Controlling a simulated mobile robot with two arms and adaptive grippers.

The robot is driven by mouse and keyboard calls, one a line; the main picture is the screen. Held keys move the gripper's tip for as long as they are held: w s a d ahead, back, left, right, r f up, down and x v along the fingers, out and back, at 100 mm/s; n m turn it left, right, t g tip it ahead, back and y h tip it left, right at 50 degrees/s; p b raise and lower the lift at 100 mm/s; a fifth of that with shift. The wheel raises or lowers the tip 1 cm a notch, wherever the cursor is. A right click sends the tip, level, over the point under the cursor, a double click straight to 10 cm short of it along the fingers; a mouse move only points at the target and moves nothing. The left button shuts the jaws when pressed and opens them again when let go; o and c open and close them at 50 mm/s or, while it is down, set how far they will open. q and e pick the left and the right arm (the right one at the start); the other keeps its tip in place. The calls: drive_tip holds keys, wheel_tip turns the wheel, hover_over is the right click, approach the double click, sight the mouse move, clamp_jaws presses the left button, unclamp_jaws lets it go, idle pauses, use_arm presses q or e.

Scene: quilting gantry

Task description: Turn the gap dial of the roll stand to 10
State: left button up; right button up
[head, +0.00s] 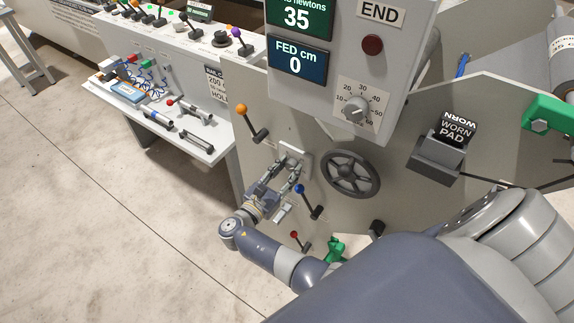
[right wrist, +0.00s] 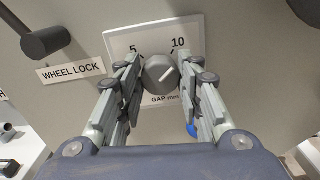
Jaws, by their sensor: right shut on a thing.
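The gap dial (right wrist: 160,74) is a round grey knob on a white plate (right wrist: 119,40) marked 5 at upper left and 10 at upper right, labelled GAP mm. A white line on the knob slants up and right, towards the 10 side; I cannot tell whether it is exactly on the 10 mark. My right gripper (right wrist: 160,66) is shut on the knob, one finger on each side. In the head view my right gripper (head: 287,176) is at the plate (head: 296,152) on the roll stand (head: 235,88) and hides the knob. My left gripper is not in view.
A black handwheel (head: 352,174) is right of the gripper. A blue-knobbed lever (head: 310,203) is close beside it, and an orange-knobbed lever (head: 252,122) is above left. A WHEEL LOCK label (right wrist: 71,72) is left of the dial. A tool shelf (head: 160,125) stands at left.

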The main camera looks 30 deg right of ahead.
drive_tip(key=shift+r+n+p, duration=0.15)
drive_tip(key=shift+n+p, duration=0.35)
drive_tip(key=shift+n, duration=0.4)
drive_tip(key=o, duration=1.1)
drive_tip(key=shift+d, duration=0.1)
drive_tip(key=shift+c, duration=0.2)
drive_tip(key=shift+a, duration=0.3)
drive_tip(key=v, duration=0.7)
